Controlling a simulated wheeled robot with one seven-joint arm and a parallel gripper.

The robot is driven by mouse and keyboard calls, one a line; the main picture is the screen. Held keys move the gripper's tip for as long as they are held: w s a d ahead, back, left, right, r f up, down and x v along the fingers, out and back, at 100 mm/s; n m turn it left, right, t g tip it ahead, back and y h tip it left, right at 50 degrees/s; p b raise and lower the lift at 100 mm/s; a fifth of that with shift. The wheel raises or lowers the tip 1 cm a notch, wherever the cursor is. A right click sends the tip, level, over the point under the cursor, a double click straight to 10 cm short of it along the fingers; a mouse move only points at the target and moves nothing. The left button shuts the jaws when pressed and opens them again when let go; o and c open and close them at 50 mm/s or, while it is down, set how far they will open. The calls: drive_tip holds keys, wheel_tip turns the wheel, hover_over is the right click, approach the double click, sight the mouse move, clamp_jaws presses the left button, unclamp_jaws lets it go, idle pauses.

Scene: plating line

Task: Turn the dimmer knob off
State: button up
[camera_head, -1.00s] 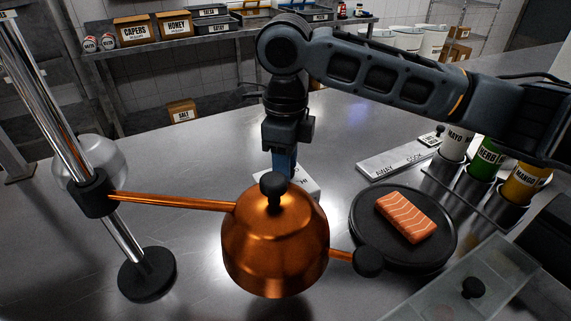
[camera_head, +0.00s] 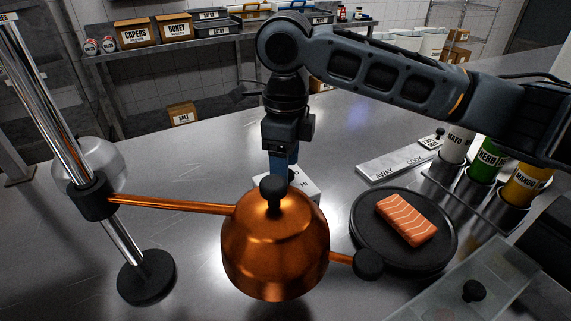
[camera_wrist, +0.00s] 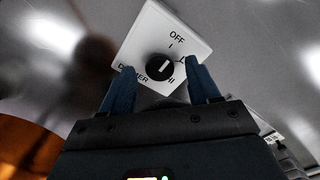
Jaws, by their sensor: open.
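The dimmer is a white box with a round black knob (camera_wrist: 160,67), seen in the wrist view. My gripper (camera_wrist: 161,82) is open, with a blue finger on either side of the knob's near side; contact cannot be told. In the head view, the white dimmer box (camera_head: 303,184) is partly hidden behind the copper lamp, and my gripper (camera_head: 283,162) points down at it.
The copper heat lamp (camera_head: 275,250) hangs on a copper arm from a chrome post (camera_head: 70,140), close in front of my gripper. A black plate (camera_head: 365,235) with a salmon piece (camera_head: 406,219) and sauce bottles (camera_head: 487,157) stand to the right.

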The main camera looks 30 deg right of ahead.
wheel_tip(320, 180, up, 7)
drive_tip(key=shift+r, duration=0.1)
idle(0.7)
